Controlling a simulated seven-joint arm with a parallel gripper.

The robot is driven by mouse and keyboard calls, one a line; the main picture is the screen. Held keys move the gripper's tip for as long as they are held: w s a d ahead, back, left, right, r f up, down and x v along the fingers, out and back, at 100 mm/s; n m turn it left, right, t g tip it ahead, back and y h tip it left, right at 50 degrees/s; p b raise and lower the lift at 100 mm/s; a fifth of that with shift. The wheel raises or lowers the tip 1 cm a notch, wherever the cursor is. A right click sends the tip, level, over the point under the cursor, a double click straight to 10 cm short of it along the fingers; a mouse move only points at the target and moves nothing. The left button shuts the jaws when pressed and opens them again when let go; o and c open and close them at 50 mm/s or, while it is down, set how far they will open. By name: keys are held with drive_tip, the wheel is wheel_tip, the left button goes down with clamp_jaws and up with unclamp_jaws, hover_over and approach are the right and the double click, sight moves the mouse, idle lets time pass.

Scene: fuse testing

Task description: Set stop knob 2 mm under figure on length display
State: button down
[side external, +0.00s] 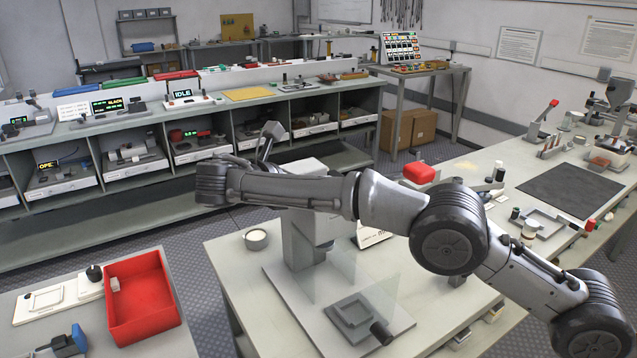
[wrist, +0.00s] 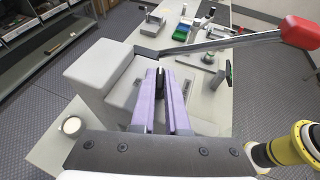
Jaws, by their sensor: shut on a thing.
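My gripper (wrist: 160,78) reaches over the grey press (wrist: 105,65) in the wrist view, its two purple fingers shut on a small dark thing (wrist: 160,85). It looks like the stop knob, but it is mostly hidden between the fingers. In the side view the press (side external: 302,240) stands on the middle table under my arm, and my fingertips are hidden. A small pale display (side external: 373,237), perhaps the length display, shows beside the press. My arm partly covers it and its figure cannot be read.
The press lever (wrist: 215,44) runs right to a red knob (wrist: 300,32). A clear guard (side external: 335,275) stands before the press, above a square fixture (side external: 352,312). A round cup (side external: 256,239) stands left of the press. A red bin (side external: 143,295) is on the left table.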

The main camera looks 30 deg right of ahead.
drive_tip(key=shift+d+r+m+g, duration=0.1)
drive_tip(key=shift+r+m+g, duration=0.1)
drive_tip(key=shift+m+g, duration=0.25)
drive_tip(key=c, duration=0.9)
unclamp_jaws()
drive_tip(key=shift+f, duration=0.1)
drive_tip(key=shift+r, duration=0.35)
wheel_tip(320, 180, up, 3)
drive_tip(key=shift+s+f, duration=0.1)
drive_tip(key=shift+s+d+r, duration=0.7)
drive_tip(key=shift+s+r, duration=0.9)
drive_tip(key=shift+s, duration=0.6)
drive_tip(key=shift+s+d+r, duration=0.65)
drive_tip(key=shift+s+r, duration=0.9)
drive_tip(key=shift+s, duration=0.6)
drive_tip(key=shift+s+d+r, duration=0.7)
drive_tip(key=shift+s+r, duration=0.9)
drive_tip(key=shift+s, duration=0.6)
